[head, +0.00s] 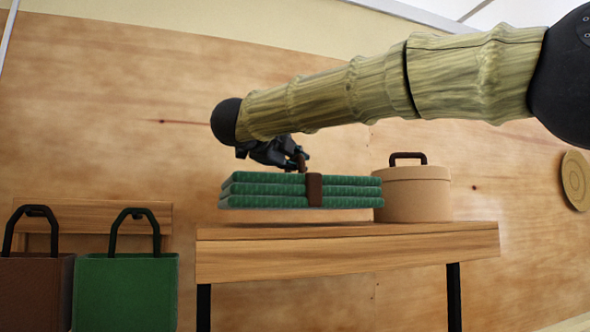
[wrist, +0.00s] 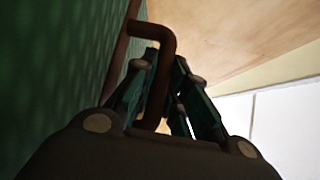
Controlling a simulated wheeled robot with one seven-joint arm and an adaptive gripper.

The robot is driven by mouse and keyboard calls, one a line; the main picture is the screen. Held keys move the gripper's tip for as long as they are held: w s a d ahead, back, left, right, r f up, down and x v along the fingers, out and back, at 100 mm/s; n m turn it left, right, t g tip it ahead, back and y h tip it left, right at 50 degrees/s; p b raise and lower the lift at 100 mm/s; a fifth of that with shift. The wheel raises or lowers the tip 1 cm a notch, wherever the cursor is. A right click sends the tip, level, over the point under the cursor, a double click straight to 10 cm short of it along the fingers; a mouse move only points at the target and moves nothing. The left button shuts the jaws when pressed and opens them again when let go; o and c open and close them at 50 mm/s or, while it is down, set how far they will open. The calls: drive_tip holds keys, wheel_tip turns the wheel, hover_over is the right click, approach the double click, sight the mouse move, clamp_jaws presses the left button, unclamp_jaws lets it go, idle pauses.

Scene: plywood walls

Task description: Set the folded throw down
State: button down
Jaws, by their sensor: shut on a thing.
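The folded throw (head: 260,190) is a dark green stack of folded layers with a brown strap and handle around its middle. My gripper (head: 300,163) is shut on the handle at the top of the throw. In the wrist view, my gripper (wrist: 165,95) has its fingers around the brown handle, and the throw's green fabric (wrist: 50,70) fills the left side. In the head view the throw hangs roughly level just above the wooden table (head: 350,255), with a thin gap seeming to show beneath it.
A round tan box (head: 418,195) with a brown handle stands on the table's right part, close to the throw's right end. A green bag (head: 125,290) and a brown bag (head: 35,290) are left of the table. A round disc (head: 576,180) is on the plywood wall.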

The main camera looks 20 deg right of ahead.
drive_tip(key=shift+w+a+f+p, duration=0.1)
drive_tip(key=shift+w+f+p, duration=0.1)
drive_tip(key=shift+f+p, duration=0.4)
drive_tip(key=shift+s+f, duration=0.15)
drive_tip(key=shift+f, duration=0.85)
drive_tip(key=shift+f, duration=0.15)
drive_tip(key=c, duration=1.4)
unclamp_jaws()
drive_tip(key=shift+c, duration=0.2)
